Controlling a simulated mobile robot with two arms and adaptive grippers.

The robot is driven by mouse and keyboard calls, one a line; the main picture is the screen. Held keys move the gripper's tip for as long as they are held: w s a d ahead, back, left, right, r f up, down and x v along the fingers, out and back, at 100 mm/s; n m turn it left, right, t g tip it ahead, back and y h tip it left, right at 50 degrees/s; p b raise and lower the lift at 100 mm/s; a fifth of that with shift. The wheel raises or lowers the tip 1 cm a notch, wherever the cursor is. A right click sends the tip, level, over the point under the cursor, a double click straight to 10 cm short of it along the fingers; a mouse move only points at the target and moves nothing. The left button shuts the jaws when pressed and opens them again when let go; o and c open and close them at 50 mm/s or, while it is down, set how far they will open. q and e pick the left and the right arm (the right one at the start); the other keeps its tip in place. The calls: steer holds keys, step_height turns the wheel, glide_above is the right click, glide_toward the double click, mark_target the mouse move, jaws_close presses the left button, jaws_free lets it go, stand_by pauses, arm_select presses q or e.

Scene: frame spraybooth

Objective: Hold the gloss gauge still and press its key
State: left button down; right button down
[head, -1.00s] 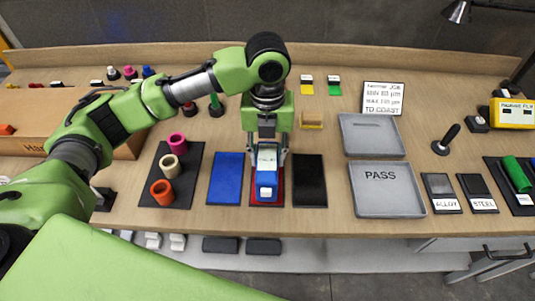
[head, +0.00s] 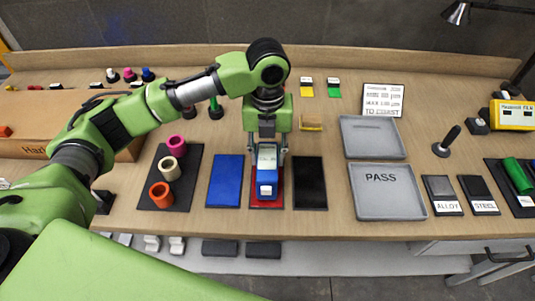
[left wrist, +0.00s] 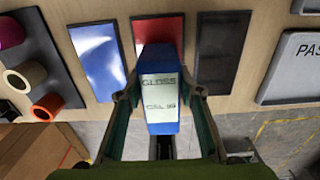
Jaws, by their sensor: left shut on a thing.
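The gloss gauge (head: 267,178) is a blue block with a pale display, standing on the red panel (head: 266,204) in the head view. In the left wrist view the gauge (left wrist: 160,90) shows a screen reading "GLOSS" and a second line that looks like "CAL". My left gripper (head: 267,155) comes down from above and is shut on the gauge, one finger on each side. The key cannot be made out clearly; a white patch shows on the gauge's near end in the head view. My right gripper is not in view.
A blue panel (head: 225,180) lies left of the red one and a black panel (head: 309,183) lies right. A dark mat (head: 187,190) holds pink, cream and orange rolls. Grey trays stand right, the nearer marked PASS (head: 388,202). A cardboard box (head: 40,110) sits left.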

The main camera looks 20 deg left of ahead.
arm_select(q)
steer(key=shift+w+a+f, duration=0.1)
steer(key=shift+w+f, duration=0.35)
steer(key=shift+w, duration=0.05)
steer(key=shift+w+f, duration=0.2)
stand_by(0.5)
steer(key=shift+a+f+p, duration=0.1)
steer(key=shift+p, duration=0.2)
steer(key=shift+s+f, duration=0.15)
steer(key=shift+f, duration=0.05)
stand_by(1.1)
